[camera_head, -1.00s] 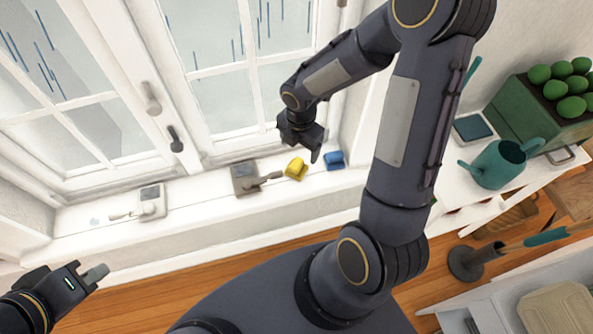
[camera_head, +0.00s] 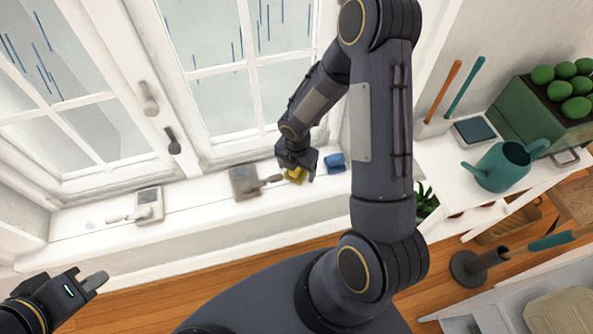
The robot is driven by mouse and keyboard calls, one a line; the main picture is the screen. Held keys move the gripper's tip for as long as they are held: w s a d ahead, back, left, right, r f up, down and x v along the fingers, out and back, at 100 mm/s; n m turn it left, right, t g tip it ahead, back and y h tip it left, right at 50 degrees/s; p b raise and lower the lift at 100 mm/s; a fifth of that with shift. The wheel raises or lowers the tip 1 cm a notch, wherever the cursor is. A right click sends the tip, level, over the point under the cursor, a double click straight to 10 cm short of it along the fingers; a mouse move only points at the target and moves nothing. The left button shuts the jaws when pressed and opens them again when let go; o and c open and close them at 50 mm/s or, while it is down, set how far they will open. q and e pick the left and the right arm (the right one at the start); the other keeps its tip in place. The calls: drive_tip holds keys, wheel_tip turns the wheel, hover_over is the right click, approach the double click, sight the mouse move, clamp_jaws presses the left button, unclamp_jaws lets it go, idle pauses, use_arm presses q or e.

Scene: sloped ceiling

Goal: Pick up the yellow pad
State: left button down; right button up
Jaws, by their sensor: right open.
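The yellow pad (camera_head: 293,176) lies on the white windowsill (camera_head: 215,199), between a grey block with a handle and a blue pad. My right gripper (camera_head: 299,174) is open and down at the yellow pad, with its fingers around or just over it; they hide part of the pad, and I cannot tell whether they touch it. My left gripper (camera_head: 88,279) is at the lower left, away from the sill objects. Its fingers show side-on, so I cannot tell if it is open.
A blue pad (camera_head: 335,162) sits close to the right gripper, and a grey handled block (camera_head: 244,182) close on its left. Window handles (camera_head: 173,142) stick out above. A teal watering can (camera_head: 502,166) stands on the right-hand table.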

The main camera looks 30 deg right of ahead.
drive_tip(key=shift+c, duration=0.5)
drive_tip(key=c, duration=1)
drive_tip(key=shift+r, duration=0.1)
wheel_tip(320, 180, up, 10)
drive_tip(key=shift+f+p, duration=0.1)
drive_tip(key=shift+p, duration=0.9)
